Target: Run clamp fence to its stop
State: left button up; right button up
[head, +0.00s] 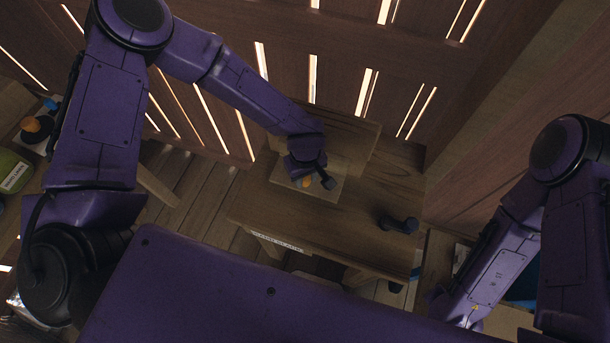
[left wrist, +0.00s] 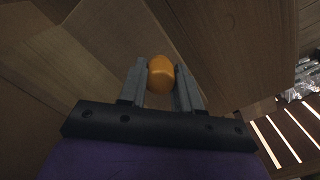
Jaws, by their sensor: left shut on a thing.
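My left gripper (left wrist: 160,88) is shut on an orange rounded knob (left wrist: 160,72), which sits between the two grey fingertips in the left wrist view. In the head view the orange knob (head: 307,182) shows as a small spot beside my left gripper (head: 318,178), over a lighter wooden board (head: 325,193) on the wooden bench (head: 355,245). I cannot tell for sure which wooden part is the clamp fence; an upright wooden panel (head: 350,135) stands behind the board. My right arm comes in at the right of the head view, but its gripper is not visible.
A dark dumbbell-shaped object (head: 398,224) lies on the bench to the right of my left gripper. A white label strip (head: 278,243) is on the bench's front edge. A slatted wooden wall stands behind. The bench top between the dumbbell-shaped object and the board is clear.

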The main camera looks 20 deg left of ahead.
pick_arm(q)
jog(key=o, duration=1.1)
jog(key=shift+c, duration=0.2)
notch_tip(320, 180, up, 11)
jog(key=b, duration=0.1)
jog(key=shift+f, duration=0.2)
